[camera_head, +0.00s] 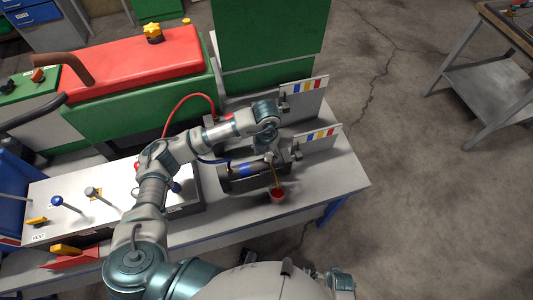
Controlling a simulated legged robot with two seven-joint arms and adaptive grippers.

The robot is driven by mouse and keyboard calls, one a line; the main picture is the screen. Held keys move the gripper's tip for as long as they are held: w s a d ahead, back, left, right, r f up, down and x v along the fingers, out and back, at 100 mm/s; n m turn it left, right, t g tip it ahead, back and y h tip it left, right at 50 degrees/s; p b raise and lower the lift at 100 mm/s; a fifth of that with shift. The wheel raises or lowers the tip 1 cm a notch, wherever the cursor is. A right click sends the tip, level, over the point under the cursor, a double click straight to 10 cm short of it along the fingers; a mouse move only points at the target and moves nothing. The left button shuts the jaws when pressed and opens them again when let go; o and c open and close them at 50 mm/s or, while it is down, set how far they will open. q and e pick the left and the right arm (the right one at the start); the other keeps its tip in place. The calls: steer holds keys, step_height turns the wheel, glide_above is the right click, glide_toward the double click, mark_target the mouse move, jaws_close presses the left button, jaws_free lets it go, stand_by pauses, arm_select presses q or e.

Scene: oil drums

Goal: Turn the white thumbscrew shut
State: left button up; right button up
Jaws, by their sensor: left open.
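My left gripper (274,158) reaches down from above at the near end of a dark drum (243,184) with a blue band, lying on the bench. The gripper is open; I cannot tell whether it touches anything. I cannot make out the white thumbscrew for sure; it seems hidden at or behind the fingers. A small grey knob-like part (296,153) shows just right of the gripper. A thin yellow-brown streak (276,175) runs down from the drum's end to a small red cup (277,194).
A white control box (100,205) with levers lies left. A red and green machine (135,65) stands behind, with a red hose (188,98).

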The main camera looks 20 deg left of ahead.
arm_select(q)
steer(key=shift+d+f, duration=0.2)
steer(key=shift+f, duration=0.1)
steer(key=shift+d, duration=0.5)
steer(key=c, duration=0.6)
steer(key=shift+a, duration=0.25)
steer(key=c, duration=0.4)
steer(key=shift+a+f, duration=0.1)
steer(key=shift+a, duration=0.1)
jaws_close()
arm_select(e)
steer(key=shift+s+d, duration=0.2)
steer(key=shift+s, duration=0.05)
